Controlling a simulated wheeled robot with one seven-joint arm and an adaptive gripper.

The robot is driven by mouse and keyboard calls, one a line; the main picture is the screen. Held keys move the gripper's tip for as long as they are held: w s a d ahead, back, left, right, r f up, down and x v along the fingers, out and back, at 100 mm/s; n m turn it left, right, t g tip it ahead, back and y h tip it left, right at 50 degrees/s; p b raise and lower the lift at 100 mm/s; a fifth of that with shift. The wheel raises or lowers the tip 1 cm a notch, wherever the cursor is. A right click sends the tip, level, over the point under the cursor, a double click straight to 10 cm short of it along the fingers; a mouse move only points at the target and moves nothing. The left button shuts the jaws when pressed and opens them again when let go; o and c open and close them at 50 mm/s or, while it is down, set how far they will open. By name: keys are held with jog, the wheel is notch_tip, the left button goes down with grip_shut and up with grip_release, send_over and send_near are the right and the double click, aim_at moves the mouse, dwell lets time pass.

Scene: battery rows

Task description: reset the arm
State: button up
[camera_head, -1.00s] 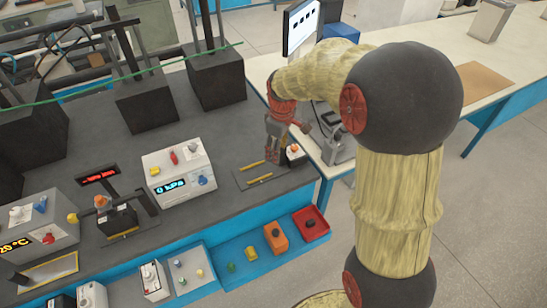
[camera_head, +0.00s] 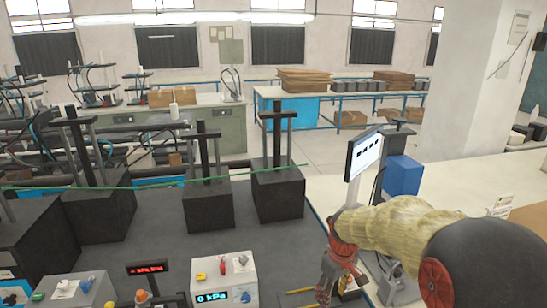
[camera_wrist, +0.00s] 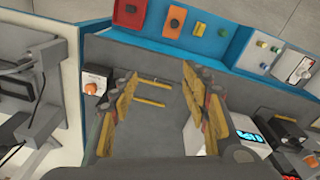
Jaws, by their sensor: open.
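My gripper (camera_head: 335,278) hangs low over the right end of the dark worktable (camera_head: 160,240), at the lower edge of the head view. In the wrist view my gripper (camera_wrist: 165,95) is open, its two yellow-padded fingers wide apart with nothing between them. Two short yellow strips (camera_wrist: 150,103) lie on the table surface beyond the fingers. A small white box with an orange knob (camera_wrist: 96,84) stands left of the left finger. Whether my fingertips touch anything is not clear.
A white meter reading 0 kPa (camera_head: 223,280) stands left of my gripper; it also shows in the wrist view (camera_wrist: 230,138). Black block stands (camera_head: 277,195) line the table's back. A monitor (camera_head: 363,153) and a blue box (camera_head: 403,176) stand beyond my arm.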

jog(key=s+r+m+t+b, duration=0.2)
jog(key=s+r+m+b, duration=0.1)
jog(key=s, duration=1)
jog(key=s+r+m+t+b, duration=0.2)
jog(key=s+r+b, duration=0.3)
jog(key=s, duration=0.9)
jog(key=shift+s+d+m+t, duration=0.2)
jog(key=shift+m+t, duration=0.2)
jog(key=shift+m, duration=0.1)
